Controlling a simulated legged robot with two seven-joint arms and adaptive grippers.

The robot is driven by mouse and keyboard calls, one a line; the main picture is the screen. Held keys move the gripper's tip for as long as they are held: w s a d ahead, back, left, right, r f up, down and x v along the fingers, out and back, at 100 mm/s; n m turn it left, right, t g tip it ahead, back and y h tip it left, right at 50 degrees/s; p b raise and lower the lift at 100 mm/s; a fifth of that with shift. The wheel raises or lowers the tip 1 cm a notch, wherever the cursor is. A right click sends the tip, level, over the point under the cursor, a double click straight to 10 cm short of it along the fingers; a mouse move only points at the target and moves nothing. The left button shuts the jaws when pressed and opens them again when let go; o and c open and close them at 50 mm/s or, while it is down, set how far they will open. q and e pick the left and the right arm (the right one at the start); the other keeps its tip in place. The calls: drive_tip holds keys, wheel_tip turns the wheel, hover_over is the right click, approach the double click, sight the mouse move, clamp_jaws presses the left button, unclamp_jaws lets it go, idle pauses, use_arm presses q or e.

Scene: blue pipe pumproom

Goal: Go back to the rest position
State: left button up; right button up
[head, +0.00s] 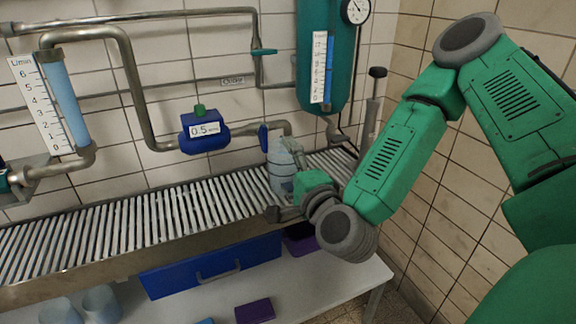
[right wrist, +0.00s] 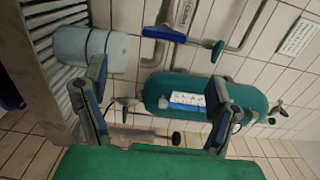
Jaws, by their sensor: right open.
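My right gripper (head: 290,190) is over the right part of the roller conveyor, at the end of my green arm. In the right wrist view its two fingers (right wrist: 158,95) stand wide apart with nothing between them. A pale blue container (head: 279,170) stands upright on the rollers, just beside and partly behind the gripper. In the right wrist view the container (right wrist: 80,48) lies beyond one finger, which overlaps its edge; I cannot tell whether they touch. My left gripper is in neither view.
The roller conveyor (head: 130,222) runs along the tiled wall. Above it are pipes, a blue meter (head: 204,130) and a green tank (head: 326,60). Below are a blue drawer (head: 212,264), a white shelf with cups (head: 101,303) and a purple box (head: 254,311). A tiled wall closes the right side.

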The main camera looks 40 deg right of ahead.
idle(0.3)
drive_tip(key=s+a+f+n+g+y, duration=0.2)
drive_tip(key=s+a+f+n+g, duration=0.1)
drive_tip(key=f+n, duration=0.3)
drive_tip(key=s+a+f+n+g+y, duration=0.2)
drive_tip(key=s+a+f+n+g, duration=0.15)
drive_tip(key=f, duration=0.55)
drive_tip(key=s+a+f+n+g+y, duration=0.2)
drive_tip(key=s+a+f+n, duration=0.2)
drive_tip(key=f, duration=0.3)
drive_tip(key=s+d+f+n+g, duration=0.2)
drive_tip(key=s+f+n+g, duration=0.2)
drive_tip(key=s, duration=0.4)
drive_tip(key=s+d+f+n+g+h, duration=0.1)
drive_tip(key=s+f+n+g, duration=0.3)
drive_tip(key=s, duration=0.4)
drive_tip(key=shift+d+f+h, duration=0.3)
drive_tip(key=shift+d+f, duration=0.1)
drive_tip(key=shift+f, duration=0.3)
